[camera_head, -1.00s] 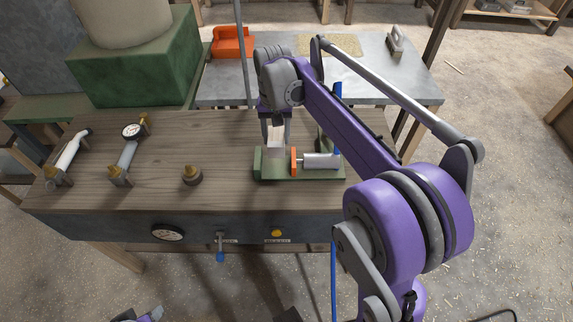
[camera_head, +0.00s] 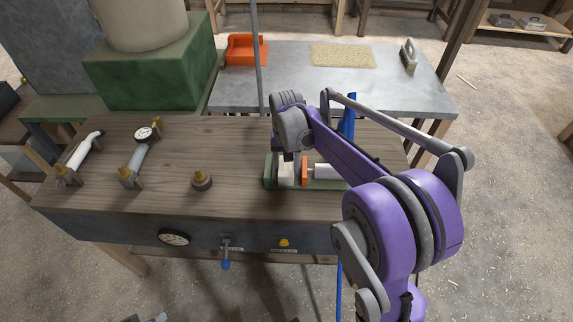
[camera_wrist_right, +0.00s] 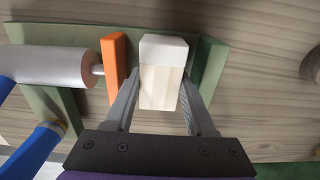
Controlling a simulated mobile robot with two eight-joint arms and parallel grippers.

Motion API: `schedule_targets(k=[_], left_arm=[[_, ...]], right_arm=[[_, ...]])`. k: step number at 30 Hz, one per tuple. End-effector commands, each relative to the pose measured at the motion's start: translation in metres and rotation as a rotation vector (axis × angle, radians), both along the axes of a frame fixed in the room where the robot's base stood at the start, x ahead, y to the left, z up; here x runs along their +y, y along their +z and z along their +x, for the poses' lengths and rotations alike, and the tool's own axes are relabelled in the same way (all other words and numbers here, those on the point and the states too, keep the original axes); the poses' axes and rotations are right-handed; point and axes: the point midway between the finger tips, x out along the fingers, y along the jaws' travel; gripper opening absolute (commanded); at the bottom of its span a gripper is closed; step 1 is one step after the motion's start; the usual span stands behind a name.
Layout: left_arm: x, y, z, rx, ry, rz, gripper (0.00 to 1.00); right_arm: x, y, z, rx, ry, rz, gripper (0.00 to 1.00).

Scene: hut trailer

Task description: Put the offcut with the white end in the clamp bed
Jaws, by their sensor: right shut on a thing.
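The offcut (camera_wrist_right: 161,85) is a pale wooden block with a white end, seen in the right wrist view. My right gripper (camera_wrist_right: 160,100) is shut on it, one finger on each side. The offcut stands between the orange clamp plate (camera_wrist_right: 114,68) and the green end wall (camera_wrist_right: 212,68) of the clamp bed, with its white end toward the top of the picture. In the head view the offcut (camera_head: 286,173) shows below my right gripper (camera_head: 288,158), within the green clamp bed (camera_head: 269,172). Whether it touches the bed floor is unclear. My left gripper is not clearly in view.
A grey cylinder (camera_wrist_right: 45,66) with blue hoses drives the orange plate. A metal table with an orange bin (camera_head: 246,50) stands behind.

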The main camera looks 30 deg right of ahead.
Motion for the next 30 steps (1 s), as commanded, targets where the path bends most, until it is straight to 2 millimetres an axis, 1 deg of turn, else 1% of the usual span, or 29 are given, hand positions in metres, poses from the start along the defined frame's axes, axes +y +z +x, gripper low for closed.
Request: schedule_targets(k=[1, 2, 3, 11, 14, 16, 20, 24, 30], left_arm=[[0.0, -0.002, 0.0, 0.001, 0.0, 0.0, 0.5], [0.0, -0.001, 0.0, 0.0, 0.0, 0.0, 0.5], [0.0, -0.001, 0.0, 0.0, 0.0, 0.0, 0.5], [0.0, -0.001, 0.0, 0.0, 0.0, 0.0, 0.5], [0.0, 0.002, 0.0, -0.001, 0.0, 0.0, 0.5], [0.0, 0.002, 0.0, -0.001, 0.0, 0.0, 0.5], [0.0, 0.005, 0.001, -0.002, 0.0, 0.0, 0.5], [0.0, 0.008, 0.001, -0.003, 0.0, 0.0, 0.5], [0.0, 0.012, 0.002, -0.004, 0.0, 0.0, 0.5]], right_arm=[[0.0, -0.003, 0.0, 0.0, 0.0, 0.0, 0.0], [0.0, -0.002, 0.0, 0.0, 0.0, 0.0, 0.61], [0.0, -0.002, 0.0, 0.0, 0.0, 0.0, 0.68], [0.0, -0.001, 0.0, 0.0, 0.0, 0.0, 0.68], [0.0, 0.003, 0.0, 0.0, 0.0, 0.0, 0.68], [0.0, 0.01, 0.0, 0.0, 0.0, 0.0, 0.68], [0.0, 0.033, 0.0, 0.0, 0.0, 0.0, 0.68], [0.0, 0.065, 0.0, 0.0, 0.0, 0.0, 0.68], [0.0, 0.102, 0.0, 0.0, 0.0, 0.0, 0.68]])
